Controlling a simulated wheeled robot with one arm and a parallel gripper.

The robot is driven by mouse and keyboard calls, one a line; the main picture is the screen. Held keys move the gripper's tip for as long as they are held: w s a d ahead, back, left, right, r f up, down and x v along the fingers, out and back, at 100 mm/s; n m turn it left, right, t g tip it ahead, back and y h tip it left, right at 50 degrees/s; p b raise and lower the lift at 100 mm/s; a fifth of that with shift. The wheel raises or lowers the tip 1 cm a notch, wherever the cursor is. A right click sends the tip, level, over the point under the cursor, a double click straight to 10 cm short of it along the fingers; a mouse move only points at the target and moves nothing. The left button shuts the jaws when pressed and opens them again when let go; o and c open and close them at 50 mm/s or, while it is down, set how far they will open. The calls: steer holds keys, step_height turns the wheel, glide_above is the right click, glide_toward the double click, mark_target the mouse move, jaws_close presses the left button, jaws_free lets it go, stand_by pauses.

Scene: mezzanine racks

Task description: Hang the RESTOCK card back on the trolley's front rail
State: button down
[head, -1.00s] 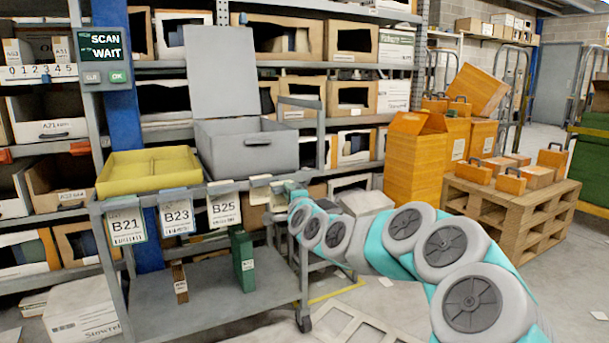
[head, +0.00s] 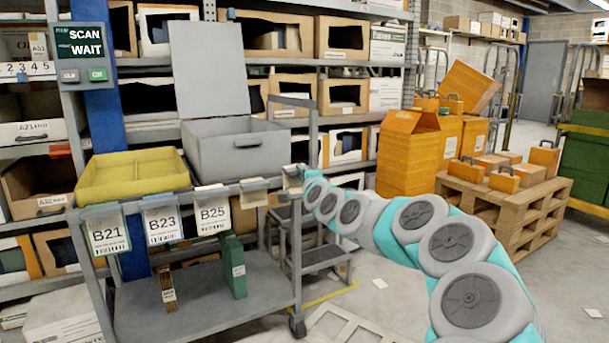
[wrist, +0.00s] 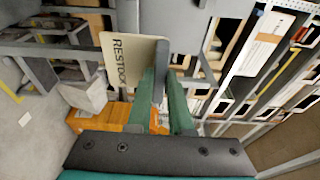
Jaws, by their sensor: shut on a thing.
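The RESTOCK card (wrist: 125,60) is a cream card with dark lettering, seen in the wrist view at the fingertips. My gripper (wrist: 164,85) is shut on its edge. In the head view my gripper (head: 291,174) is at the right end of the trolley's front rail (head: 135,203); the card is hardly readable there. Whether card and rail touch, I cannot tell. Cards B21 (head: 107,234), B23 (head: 163,223) and B25 (head: 212,213) hang along the rail. A pale clip-like piece (head: 254,185) sits on the rail between B25 and my gripper.
The trolley's top holds a yellow tray (head: 133,178) and a grey open-lidded box (head: 236,150). A green binder-like item (head: 235,266) stands on its lower shelf (head: 205,292). Grey steps (head: 322,256) stand right behind. Orange cartons (head: 405,155) and a pallet (head: 500,215) are farther right.

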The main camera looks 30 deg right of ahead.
mark_target(294, 181)
steer(key=shift+w+a+p, duration=0.1)
steer(key=shift+w+p, duration=0.2)
steer(key=shift+w, duration=2.35)
steer(key=shift+f+b, duration=0.4)
steer(key=shift+s+b, duration=0.2)
steer(key=shift+b, duration=0.15)
steer(key=shift+f+b, duration=1.15)
steer(key=shift+f, duration=0.3)
steer(key=c, duration=0.7)
jaws_free()
steer(key=shift+c, duration=0.2)
